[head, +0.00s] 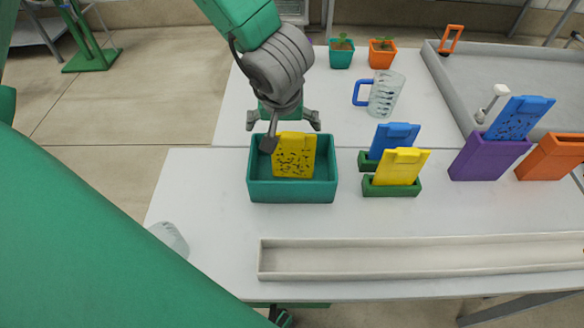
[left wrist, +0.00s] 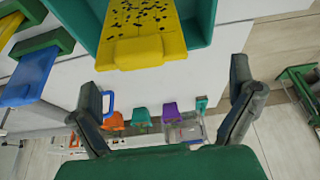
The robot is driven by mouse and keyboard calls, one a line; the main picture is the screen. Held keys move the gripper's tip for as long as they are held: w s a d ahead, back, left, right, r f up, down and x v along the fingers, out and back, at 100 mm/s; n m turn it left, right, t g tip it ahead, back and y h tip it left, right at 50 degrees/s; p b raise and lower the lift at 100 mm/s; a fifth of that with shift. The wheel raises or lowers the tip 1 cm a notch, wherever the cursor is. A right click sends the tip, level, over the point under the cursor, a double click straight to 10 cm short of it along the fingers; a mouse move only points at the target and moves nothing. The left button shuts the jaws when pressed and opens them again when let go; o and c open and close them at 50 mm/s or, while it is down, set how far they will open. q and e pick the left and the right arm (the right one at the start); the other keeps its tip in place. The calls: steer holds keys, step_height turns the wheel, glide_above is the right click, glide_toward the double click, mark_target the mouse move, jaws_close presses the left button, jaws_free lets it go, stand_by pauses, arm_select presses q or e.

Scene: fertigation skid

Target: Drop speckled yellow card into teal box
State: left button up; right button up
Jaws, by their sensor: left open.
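The speckled yellow card (head: 294,156) stands inside the teal box (head: 290,193), leaning near its back wall. It also shows in the left wrist view (left wrist: 143,22), with part of the teal box (left wrist: 202,22) around it. My left gripper (head: 283,128) is above the back of the teal box, close to the card's top. Its fingers are spread with nothing between them, and in the left wrist view (left wrist: 165,105) the card lies beyond them, apart. My right gripper cannot be made out.
A plain yellow card (head: 401,167) and a blue card (head: 393,140) stand in green holders right of the box. Further right are a purple holder (head: 487,157) with a speckled blue card (head: 520,118) and an orange holder (head: 553,157). A long white trough (head: 420,258) lies in front. A measuring jug (head: 386,95) stands behind.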

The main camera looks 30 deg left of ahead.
arm_select(q)
steer(key=v, duration=0.8)
steer(key=shift+r, duration=0.15)
